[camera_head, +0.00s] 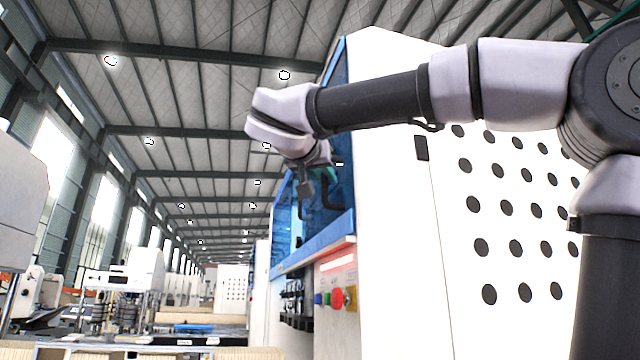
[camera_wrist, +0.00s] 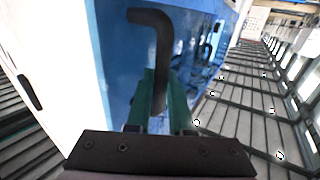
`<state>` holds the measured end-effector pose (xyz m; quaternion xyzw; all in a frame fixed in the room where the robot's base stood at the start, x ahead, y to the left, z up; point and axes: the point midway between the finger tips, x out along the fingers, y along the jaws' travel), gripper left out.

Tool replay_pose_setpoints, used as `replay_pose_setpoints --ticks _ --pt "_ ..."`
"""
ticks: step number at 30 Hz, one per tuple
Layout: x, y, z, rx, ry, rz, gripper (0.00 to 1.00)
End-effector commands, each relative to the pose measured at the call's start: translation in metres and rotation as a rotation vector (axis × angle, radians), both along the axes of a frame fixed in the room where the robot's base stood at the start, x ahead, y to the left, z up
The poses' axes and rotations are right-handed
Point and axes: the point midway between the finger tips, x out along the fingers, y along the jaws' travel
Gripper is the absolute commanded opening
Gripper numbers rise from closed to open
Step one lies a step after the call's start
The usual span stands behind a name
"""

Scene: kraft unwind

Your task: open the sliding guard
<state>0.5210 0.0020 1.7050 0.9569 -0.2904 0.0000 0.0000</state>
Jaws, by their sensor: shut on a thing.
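The sliding guard is a blue see-through panel (camera_head: 284,222) on the front of the white machine. In the wrist view the guard (camera_wrist: 112,45) fills the upper middle. A dark bent handle (camera_wrist: 158,40) stands out from it. My gripper (camera_wrist: 161,92) has its green fingers on both sides of the handle's straight part and is shut on it. In the head view my gripper (camera_head: 307,188) is at the guard's front, small and partly hidden by my wrist. How far the guard stands open cannot be told.
The white machine housing (camera_head: 400,250) with rows of dark holes stands close beside my arm. Below the guard is a control panel with a red button (camera_head: 337,298). The aisle to the left holds other machines and a workbench (camera_head: 190,338) farther off.

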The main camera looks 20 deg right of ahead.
Motion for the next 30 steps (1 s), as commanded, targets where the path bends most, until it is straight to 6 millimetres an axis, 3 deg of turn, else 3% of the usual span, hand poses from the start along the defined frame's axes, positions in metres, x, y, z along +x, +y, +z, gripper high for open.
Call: replay_pose_setpoints --ticks 12,13,14,25,30 --pt "-0.004 0.001 0.000 0.001 0.001 0.001 0.00" --pt "-0.004 0.001 0.000 0.001 0.001 0.001 0.24" --pt "-0.004 0.001 0.000 0.001 0.001 0.001 0.32" --pt "-0.007 0.002 0.001 -0.001 -0.001 0.001 0.32" --pt "-0.027 0.015 0.001 0.000 -0.004 0.000 0.32"
